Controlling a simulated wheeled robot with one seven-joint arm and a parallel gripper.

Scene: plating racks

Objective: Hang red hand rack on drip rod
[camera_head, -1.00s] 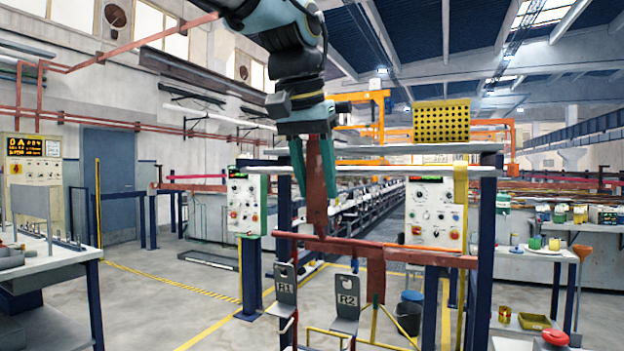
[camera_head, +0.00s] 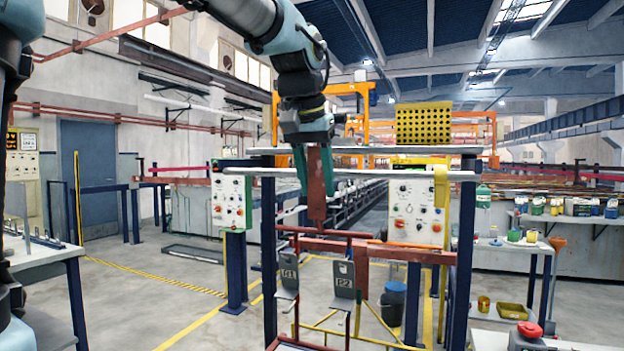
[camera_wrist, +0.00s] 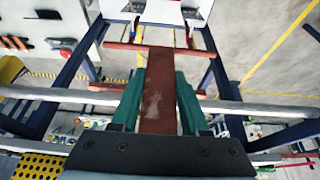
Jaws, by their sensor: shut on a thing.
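My gripper (camera_head: 301,188) is shut on the upright red plate of the red hand rack (camera_head: 318,192), its green fingers on either side. The rack's thin red crossbar (camera_head: 322,232) spans below, and it also shows in the wrist view (camera_wrist: 160,50). Thin red uprights run down from the crossbar, partly hidden by grey plates marked R1 (camera_head: 288,278) and R2 (camera_head: 343,281). The pale grey horizontal rod (camera_head: 400,173), which looks like the drip rod, crosses at finger height. The wrist view shows this rod (camera_wrist: 265,109) on both sides of the held plate. I cannot tell whether they touch.
A blue post (camera_head: 465,250) stands at the stand's right. A thicker red beam (camera_head: 415,255) lies behind the rack. Control panels (camera_head: 232,200) and (camera_head: 412,208) flank the rack. A yellow perforated block (camera_head: 424,122) is on the top shelf. The floor at left is open.

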